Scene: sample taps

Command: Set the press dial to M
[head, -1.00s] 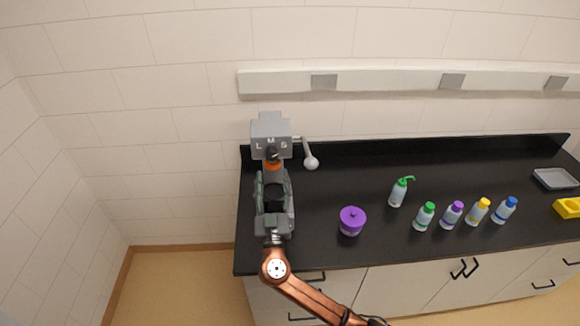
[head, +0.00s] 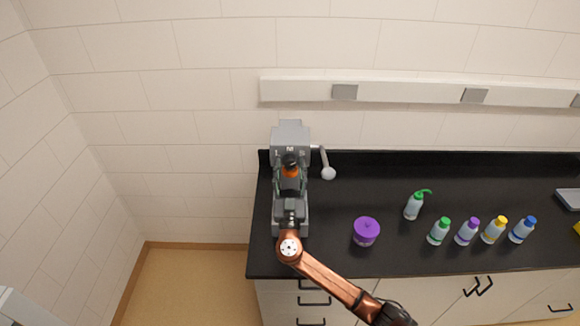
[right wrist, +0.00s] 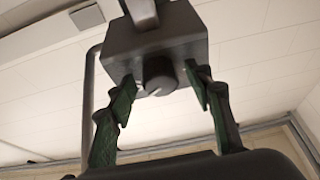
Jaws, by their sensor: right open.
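The press (head: 290,136) is a grey machine at the left end of the black counter, with letters on its front; an M shows in the middle and an L at the left. Its dial (right wrist: 160,76) is a dark round knob with a pale pointer mark, seen from below in the right wrist view. My right gripper (right wrist: 159,88) is open, with its green-padded fingers on either side of the dial and apart from it. In the head view my right gripper (head: 290,178) hides the lower press front. The pointer's exact setting is hard to read. My left gripper is out of view.
The press lever with a pale ball (head: 328,173) sticks out on its right. A green-nozzled bottle (head: 414,206) and several capped bottles (head: 467,232) stand farther right. The counter behind the pot is clear.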

